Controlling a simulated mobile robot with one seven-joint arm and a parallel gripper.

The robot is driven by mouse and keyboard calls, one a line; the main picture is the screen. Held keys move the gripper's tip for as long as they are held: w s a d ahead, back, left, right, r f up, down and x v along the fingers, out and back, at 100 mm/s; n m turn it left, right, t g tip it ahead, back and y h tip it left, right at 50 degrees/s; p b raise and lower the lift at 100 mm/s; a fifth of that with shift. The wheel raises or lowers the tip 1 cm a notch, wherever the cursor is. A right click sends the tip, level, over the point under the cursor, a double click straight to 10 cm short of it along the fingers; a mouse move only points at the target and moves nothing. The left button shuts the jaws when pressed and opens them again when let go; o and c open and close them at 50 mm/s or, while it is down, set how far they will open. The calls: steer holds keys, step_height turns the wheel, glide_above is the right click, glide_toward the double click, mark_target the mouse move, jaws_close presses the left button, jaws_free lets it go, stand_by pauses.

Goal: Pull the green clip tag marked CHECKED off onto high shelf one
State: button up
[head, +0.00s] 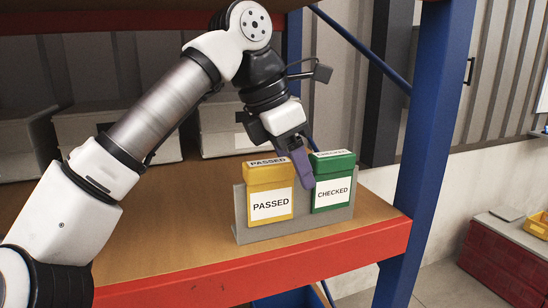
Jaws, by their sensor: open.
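The green clip tag (334,172) with a white CHECKED label sits upright at the right end of a grey holder (316,222) on the shelf. Its top edge also bears lettering. A yellow tag (269,177) marked PASSED sits beside it on the left. My gripper (307,170) reaches down from above, open, with its purple finger in front of the gap between the two tags, close to the green tag's left edge. The other finger is mostly hidden. I cannot tell whether the gripper touches either tag.
The wooden shelf (185,215) has a red front edge (250,272) and blue uprights (425,130). Several grey bins (90,130) stand along its back. The shelf left of the holder is clear. A red bench (500,260) with a yellow tray is at right.

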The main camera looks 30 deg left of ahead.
mark_target(342, 152)
steer(key=w+d+p, duration=0.1)
steer(key=w+d, duration=0.1)
steer(key=w+d+p, duration=0.1)
steer(key=w+d, duration=0.1)
steer(key=w, duration=0.1)
steer(key=shift+w+d+r, duration=0.2)
steer(key=shift+w, duration=0.05)
steer(key=shift+w+d+f, duration=0.2)
steer(key=shift+w+f, duration=0.05)
steer(key=shift+f, duration=0.2)
steer(key=shift+w+d+f, duration=0.2)
steer(key=shift+w+f, duration=0.05)
steer(key=shift+f, duration=0.15)
steer(key=shift+w+d+f+p, duration=0.1)
steer(key=shift+w+f+p, duration=0.15)
steer(key=shift+f, duration=0.45)
steer(key=shift+c, duration=0.3)
steer(key=c, duration=1.1)
steer(key=shift+r, duration=1.8)
